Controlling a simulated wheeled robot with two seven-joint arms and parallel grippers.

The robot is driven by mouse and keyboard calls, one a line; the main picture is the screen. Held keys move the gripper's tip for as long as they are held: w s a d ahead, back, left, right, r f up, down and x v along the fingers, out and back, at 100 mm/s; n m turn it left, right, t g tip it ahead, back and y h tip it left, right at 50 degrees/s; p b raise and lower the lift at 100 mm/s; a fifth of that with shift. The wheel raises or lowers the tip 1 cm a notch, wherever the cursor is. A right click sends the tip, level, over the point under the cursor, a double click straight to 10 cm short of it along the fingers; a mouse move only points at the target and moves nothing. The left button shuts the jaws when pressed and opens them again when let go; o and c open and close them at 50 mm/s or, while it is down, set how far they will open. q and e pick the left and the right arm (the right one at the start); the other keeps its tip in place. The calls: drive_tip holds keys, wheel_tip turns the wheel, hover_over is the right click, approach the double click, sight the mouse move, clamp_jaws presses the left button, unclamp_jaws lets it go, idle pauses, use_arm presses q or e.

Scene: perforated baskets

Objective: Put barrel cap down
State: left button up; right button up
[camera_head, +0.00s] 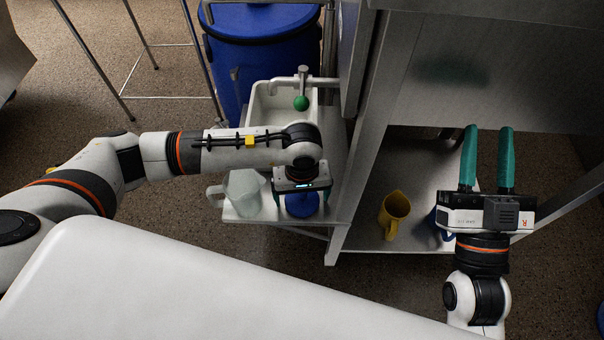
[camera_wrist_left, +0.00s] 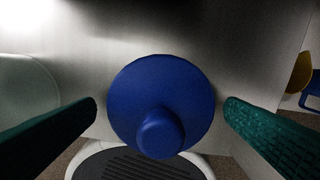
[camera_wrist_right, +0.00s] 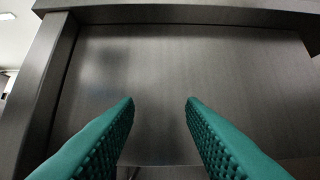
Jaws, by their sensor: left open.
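The blue barrel cap (camera_wrist_left: 160,105) is a round disc with a raised knob. In the left wrist view it lies between my left gripper's green fingers, with a gap on both sides. In the head view the cap (camera_head: 302,206) shows on the metal shelf under my left gripper (camera_head: 301,190), which hides part of it. My left gripper is open and does not touch the cap. My right gripper (camera_head: 488,160) is open and empty, its green fingers apart in front of the metal cabinet. The right wrist view shows the fingers (camera_wrist_right: 160,105) with nothing between them.
A clear jug (camera_head: 244,192) stands left of the cap on the metal shelf (camera_head: 270,217). A sink (camera_head: 262,105) with a green-tipped tap and a blue barrel (camera_head: 262,60) are behind. A yellow jug (camera_head: 394,214) and a partly hidden blue one stand on the lower shelf at right.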

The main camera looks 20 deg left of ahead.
use_arm(q)
wheel_tip(320, 180, up, 10)
drive_tip(key=p, duration=0.2)
drive_tip(key=shift+r+p, duration=0.25)
drive_tip(key=shift+p, duration=0.05)
drive_tip(key=shift+r, duration=0.65)
use_arm(e)
wheel_tip(320, 180, down, 11)
drive_tip(key=w+d+g+h, duration=0.1)
drive_tip(key=g+h, duration=0.1)
drive_tip(key=g, duration=0.6)
drive_tip(key=shift+w+d+r+h, duration=0.15)
drive_tip(key=shift+w+h, duration=0.15)
drive_tip(key=shift+h, duration=0.1)
